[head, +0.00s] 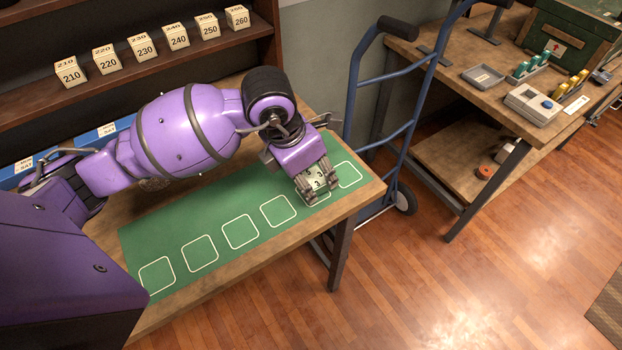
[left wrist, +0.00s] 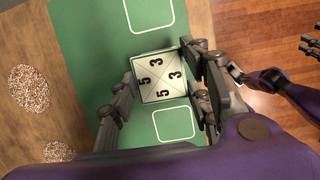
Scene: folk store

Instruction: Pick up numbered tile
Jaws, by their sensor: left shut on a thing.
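The numbered tile (head: 317,181) is a small white block marked with 3s in the head view. In the left wrist view the tile (left wrist: 158,76) shows a square face with crossed diagonals and the digits 5 and 3. My left gripper (head: 317,183) is shut on the tile from two sides, above the green mat (head: 185,222). The left wrist view shows the left gripper's fingers (left wrist: 160,85) on either side of it. The tile is over or close to a white outlined square; whether it touches the mat is unclear. Grey fingers, apparently my right gripper (left wrist: 308,47), show at the right edge.
Several white outlined squares on the mat are empty. Numbered blocks (head: 142,47) stand on the dark shelf (head: 122,77) behind. A blue hand truck (head: 398,110) stands just right of the table (head: 190,309). A wooden workbench (head: 490,110) is further right, past open floor.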

